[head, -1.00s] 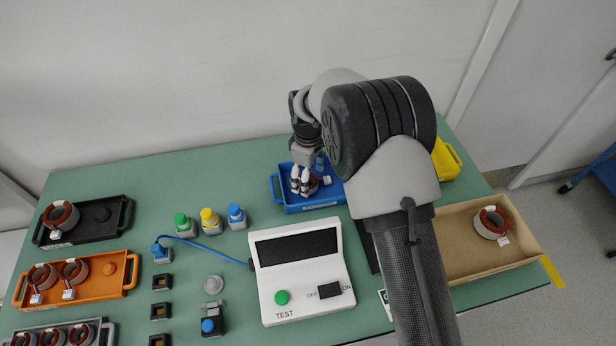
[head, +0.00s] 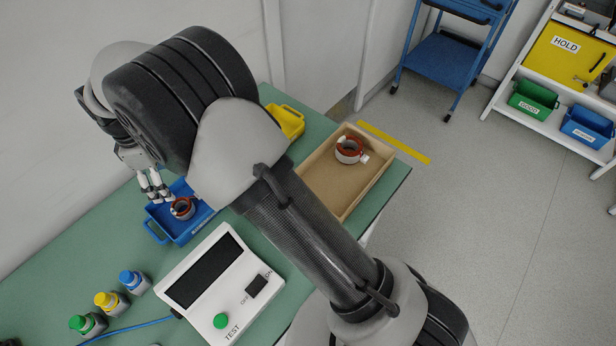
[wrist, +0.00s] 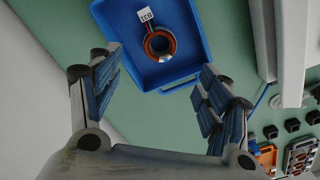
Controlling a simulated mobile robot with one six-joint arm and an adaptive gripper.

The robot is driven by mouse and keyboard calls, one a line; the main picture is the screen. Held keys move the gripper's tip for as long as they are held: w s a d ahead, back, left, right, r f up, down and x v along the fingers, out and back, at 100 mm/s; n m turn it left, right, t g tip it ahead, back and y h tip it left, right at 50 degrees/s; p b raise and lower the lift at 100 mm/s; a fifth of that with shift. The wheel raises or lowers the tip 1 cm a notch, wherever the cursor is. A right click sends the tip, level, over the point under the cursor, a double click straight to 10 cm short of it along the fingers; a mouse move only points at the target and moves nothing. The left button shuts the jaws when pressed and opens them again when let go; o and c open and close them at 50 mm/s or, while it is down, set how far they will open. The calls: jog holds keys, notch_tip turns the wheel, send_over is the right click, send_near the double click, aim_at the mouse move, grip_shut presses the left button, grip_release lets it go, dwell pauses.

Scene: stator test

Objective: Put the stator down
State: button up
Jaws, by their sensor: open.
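A stator (head: 183,208), a copper-red ring with a dark outside, sits in the blue tray (head: 180,236) on the green table. In the wrist view the stator (wrist: 160,44) lies on the floor of the blue tray (wrist: 186,70), with a white numbered tag beside its ring. My gripper (head: 155,198) is above the tray's left part in the head view. In the wrist view my gripper (wrist: 155,90) has its fingers spread wide and nothing between them. The stator is beyond the fingertips, apart from them. My arm hides part of the tray in the head view.
A wooden box (head: 337,204) holds another stator (head: 350,150). A white test device (head: 205,305) stands in front of the blue tray. A yellow bin (head: 290,122) is behind my arm. Green, yellow and blue capped bottles (head: 108,300) stand at the left. A HOLD rack (head: 565,60) stands far right.

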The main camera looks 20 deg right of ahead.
jog(key=s+d+r+m+t, duration=0.1)
jog(key=s+d+r+m, duration=0.3)
jog(key=d+r, duration=0.55)
jog(key=s+d+r+m+t, duration=0.1)
jog(key=s+d+r+m, duration=0.25)
jog(key=d+r, duration=0.6)
jog(key=s+d+m+t, duration=0.1)
jog(key=s+d+m, duration=0.3)
jog(key=s, duration=0.5)
jog(key=s+d+m+t, duration=0.1)
jog(key=s+d+m, duration=0.4)
jog(key=s+d, duration=0.4)
jog(key=shift+s+d+t, duration=0.2)
jog(key=shift+s+t, duration=0.1)
jog(key=shift+s, duration=0.3)
jog(key=shift+r, duration=0.1)
